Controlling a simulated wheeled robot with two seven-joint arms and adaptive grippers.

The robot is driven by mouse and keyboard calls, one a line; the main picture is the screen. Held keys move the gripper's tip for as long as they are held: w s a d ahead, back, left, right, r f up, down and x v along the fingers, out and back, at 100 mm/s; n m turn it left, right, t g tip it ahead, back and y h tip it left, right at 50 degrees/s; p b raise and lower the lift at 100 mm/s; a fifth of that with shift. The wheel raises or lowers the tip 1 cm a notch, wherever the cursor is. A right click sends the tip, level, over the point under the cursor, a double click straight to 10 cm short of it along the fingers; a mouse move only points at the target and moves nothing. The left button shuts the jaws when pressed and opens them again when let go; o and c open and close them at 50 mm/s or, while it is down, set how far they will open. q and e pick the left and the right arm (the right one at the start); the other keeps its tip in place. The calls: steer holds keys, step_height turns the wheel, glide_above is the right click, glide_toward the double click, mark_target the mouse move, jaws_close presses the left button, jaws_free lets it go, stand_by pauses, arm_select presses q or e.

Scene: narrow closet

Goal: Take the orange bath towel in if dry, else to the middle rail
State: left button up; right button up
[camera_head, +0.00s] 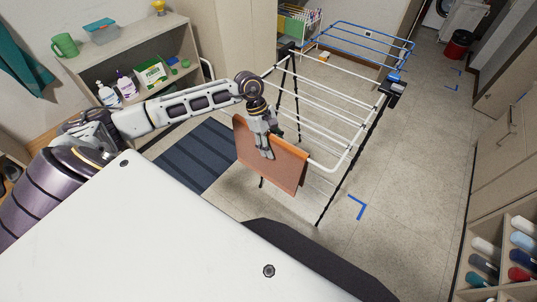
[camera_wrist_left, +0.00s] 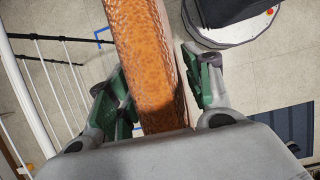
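The orange bath towel (camera_head: 285,171) hangs folded over the near end rail of the white drying rack (camera_head: 326,101). In the left wrist view the towel (camera_wrist_left: 150,70) runs between my two green-padded fingers, its surface mottled orange; I cannot tell whether it is damp. My left gripper (camera_head: 269,152) is at the towel's upper part, pointing down. In the wrist view the gripper (camera_wrist_left: 158,70) is open around the towel, with a gap at the right finger. The rack's inner white rails are bare. My right gripper is not in view.
A blue-railed rack section (camera_head: 365,40) stands at the back. A shelf (camera_head: 130,45) with bottles and boxes is at left, a dark striped mat (camera_head: 195,157) below it. A red-and-black bin (camera_head: 459,44) stands far right. Floor right of the rack is clear, with blue tape marks (camera_head: 357,207).

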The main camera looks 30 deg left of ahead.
arm_select(q)
jaws_close()
steer(key=shift+w+r, duration=0.1)
steer(key=shift+r, duration=0.1)
stand_by(0.4)
